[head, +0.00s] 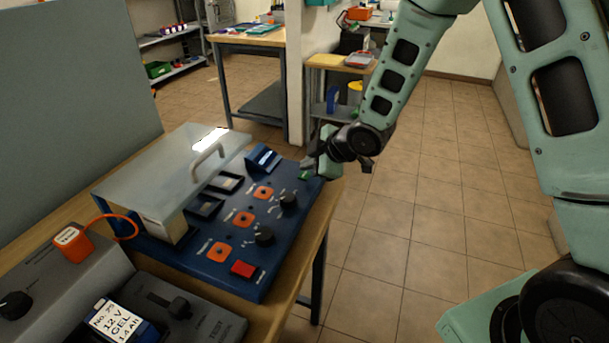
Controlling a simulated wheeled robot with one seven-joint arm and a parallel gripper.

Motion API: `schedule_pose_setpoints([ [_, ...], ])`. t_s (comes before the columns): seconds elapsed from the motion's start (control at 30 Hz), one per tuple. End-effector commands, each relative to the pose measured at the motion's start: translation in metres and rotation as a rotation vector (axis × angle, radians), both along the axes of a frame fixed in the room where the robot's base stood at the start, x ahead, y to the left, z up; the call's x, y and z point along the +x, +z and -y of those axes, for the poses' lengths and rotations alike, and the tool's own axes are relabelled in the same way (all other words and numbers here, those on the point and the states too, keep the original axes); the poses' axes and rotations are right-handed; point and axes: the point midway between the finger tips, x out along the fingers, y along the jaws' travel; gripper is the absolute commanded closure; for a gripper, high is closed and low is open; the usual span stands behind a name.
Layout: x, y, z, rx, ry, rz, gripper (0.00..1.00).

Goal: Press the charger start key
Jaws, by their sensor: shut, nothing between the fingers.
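A red key (244,269) sits at the near right corner. My gripper (309,164) is shut and empty, right at the green key and partly over it. I cannot tell whether the fingertips touch the key.
Black knobs (264,236) and orange square sockets (219,251) fill the panel. A tester with a labelled battery (118,320) and an orange tag (73,243) are at the near left. The floor (420,190) to the right is clear.

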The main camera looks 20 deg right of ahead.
Motion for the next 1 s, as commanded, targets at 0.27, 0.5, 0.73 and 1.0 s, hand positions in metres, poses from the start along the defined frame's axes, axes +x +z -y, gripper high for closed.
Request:
schedule_pose_setpoints([
  [0.27,0.0,-0.006,-0.0001,0.0,0.0,0.0,1.0],
  [0.5,0.0,-0.0061,0.0,0.0,0.0,0.0,1.0],
  [0.73,-0.0001,-0.0085,0.0,0.0,0.0,0.0,1.0],
  [1.0,-0.0001,-0.0117,0.0,0.0,0.0,0.0,1.0],
])
